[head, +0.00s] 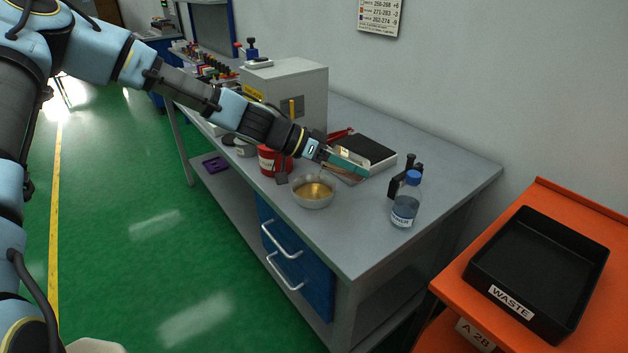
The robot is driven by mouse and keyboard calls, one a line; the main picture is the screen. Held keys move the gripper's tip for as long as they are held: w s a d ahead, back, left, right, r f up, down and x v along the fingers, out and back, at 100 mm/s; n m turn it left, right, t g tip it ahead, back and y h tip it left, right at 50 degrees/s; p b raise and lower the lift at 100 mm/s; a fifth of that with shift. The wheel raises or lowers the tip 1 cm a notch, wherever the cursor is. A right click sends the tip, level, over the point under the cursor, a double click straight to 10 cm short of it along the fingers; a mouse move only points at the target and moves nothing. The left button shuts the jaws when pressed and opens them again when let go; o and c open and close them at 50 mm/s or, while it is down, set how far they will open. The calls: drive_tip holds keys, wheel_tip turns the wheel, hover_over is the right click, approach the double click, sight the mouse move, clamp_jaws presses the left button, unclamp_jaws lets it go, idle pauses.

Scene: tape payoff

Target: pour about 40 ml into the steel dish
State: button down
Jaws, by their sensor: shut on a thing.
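The steel dish (313,193) sits on the bench, round and open, with a golden tone inside; I cannot tell whether that is liquid or reflection. A clear bottle (405,210) with a blue cap, a white label and bluish contents is upright near the bench's right edge.
A red can (267,162) stands left of the dish. A black-topped flat box (365,150) lies behind my gripper. A large grey box (300,88) stands farther back. A black waste tray (540,270) sits on an orange cart at right.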

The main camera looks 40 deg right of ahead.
drive_tip(key=t+y+p, duration=0.2)
drive_tip(key=p, duration=0.1)
drive_tip(key=y+p, duration=0.1)
drive_tip(key=p, duration=0.1)
drive_tip(key=shift+s+d+r+t+y, duration=0.25)
drive_tip(key=shift+r+t+y, duration=0.05)
drive_tip(key=shift+r+t, duration=0.1)
drive_tip(key=shift+f, duration=0.15)
drive_tip(key=shift+s+p, duration=0.1)
drive_tip(key=shift+p, duration=0.35)
idle(1.4)
drive_tip(key=shift+s+d+f+t+y+p, duration=0.15)
drive_tip(key=shift+d+t+y+p, duration=0.2)
drive_tip(key=shift+t+y, duration=0.35)
drive_tip(key=shift+s+d+f+t+y+p, duration=0.1)
drive_tip(key=shift+d+f+t+y+p, duration=0.15)
drive_tip(key=shift+t+y+p, duration=0.4)
drive_tip(key=shift+s+d+f+t+y+p, duration=0.15)
drive_tip(key=shift+d+t+y+p, duration=0.15)
drive_tip(key=shift+t+y, duration=0.4)
drive_tip(key=shift+d+f+t+y, duration=0.2)
drive_tip(key=shift+f+t+y, duration=0.25)
drive_tip(key=shift+f+y, duration=0.55)
